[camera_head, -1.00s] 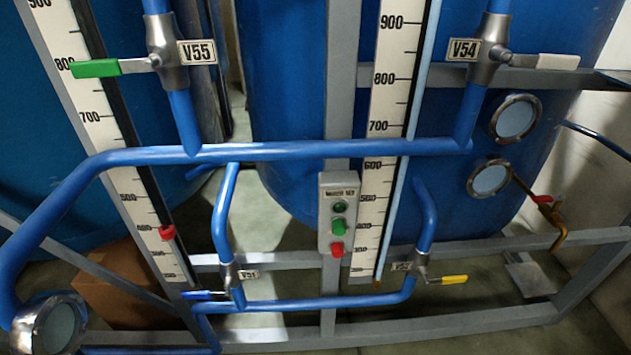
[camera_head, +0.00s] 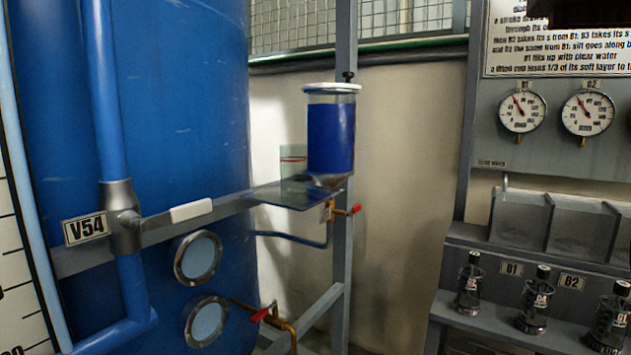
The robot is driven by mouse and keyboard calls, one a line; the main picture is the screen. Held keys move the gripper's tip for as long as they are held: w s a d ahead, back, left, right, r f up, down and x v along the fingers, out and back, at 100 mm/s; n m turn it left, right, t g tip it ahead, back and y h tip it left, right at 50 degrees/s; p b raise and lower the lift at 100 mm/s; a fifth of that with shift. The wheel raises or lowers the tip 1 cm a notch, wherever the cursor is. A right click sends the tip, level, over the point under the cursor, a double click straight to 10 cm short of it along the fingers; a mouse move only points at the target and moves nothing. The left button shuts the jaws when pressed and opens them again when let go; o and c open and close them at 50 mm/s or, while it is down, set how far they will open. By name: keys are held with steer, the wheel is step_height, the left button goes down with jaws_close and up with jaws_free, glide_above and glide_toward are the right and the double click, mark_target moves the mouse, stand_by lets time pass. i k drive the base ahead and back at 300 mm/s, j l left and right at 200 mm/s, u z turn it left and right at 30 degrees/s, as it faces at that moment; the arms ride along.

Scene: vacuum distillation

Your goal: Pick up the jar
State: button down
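My gripper is not in view.
Small dark-capped bottles (camera_head: 535,300) stand on a ledge at right, below open grey bins (camera_head: 555,226) and gauges (camera_head: 588,112). Bare wall shows between.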

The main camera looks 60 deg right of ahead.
mark_target(293, 156)
steer(key=z, duration=0.9)
